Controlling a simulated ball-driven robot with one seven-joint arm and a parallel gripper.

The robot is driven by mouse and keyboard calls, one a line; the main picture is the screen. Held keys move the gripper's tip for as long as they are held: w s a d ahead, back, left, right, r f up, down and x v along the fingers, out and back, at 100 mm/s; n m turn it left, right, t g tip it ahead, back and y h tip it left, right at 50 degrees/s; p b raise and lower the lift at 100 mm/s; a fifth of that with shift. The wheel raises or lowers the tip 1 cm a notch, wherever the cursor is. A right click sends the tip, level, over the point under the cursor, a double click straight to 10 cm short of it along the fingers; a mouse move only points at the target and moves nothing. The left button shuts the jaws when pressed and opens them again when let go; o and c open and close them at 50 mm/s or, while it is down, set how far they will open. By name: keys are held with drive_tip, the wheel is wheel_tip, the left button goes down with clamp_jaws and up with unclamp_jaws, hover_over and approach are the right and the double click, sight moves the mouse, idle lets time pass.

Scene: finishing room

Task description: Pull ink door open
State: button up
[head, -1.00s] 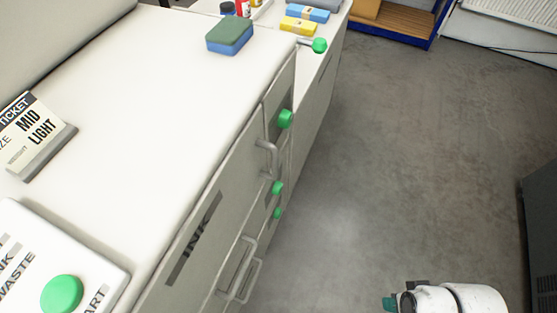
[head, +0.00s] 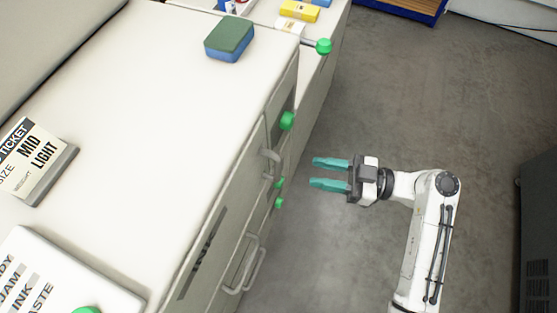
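The ink door (head: 205,248) is a pale cabinet front below the white counter, with a dark label that reads INK in the earlier frame. It looks closed, flush with the fronts beside it. A grey bar handle (head: 271,160) stands out near its upper far edge. My gripper (head: 331,173) has two teal fingers spread apart with nothing between them. It is to the right of the handle in the picture, pointing left toward the cabinet, and not touching it.
More bar handles (head: 252,268) and green knobs (head: 287,121) stick out along the cabinet front. A green and blue sponge (head: 230,40), a ticket stand (head: 34,160) and a white labelled panel (head: 62,280) are on the counter. Grey floor (head: 400,100) is open on the right.

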sight(278, 166)
drive_tip(key=a+p, duration=0.1)
drive_tip(key=a, duration=0.2)
drive_tip(key=w+a, duration=0.1)
drive_tip(key=a, duration=0.2)
drive_tip(key=a+p, duration=0.1)
drive_tip(key=a, duration=0.3)
drive_tip(key=shift+w+a+p, duration=0.1)
drive_tip(key=shift+w+p, duration=0.05)
drive_tip(key=shift+p, duration=0.2)
clamp_jaws()
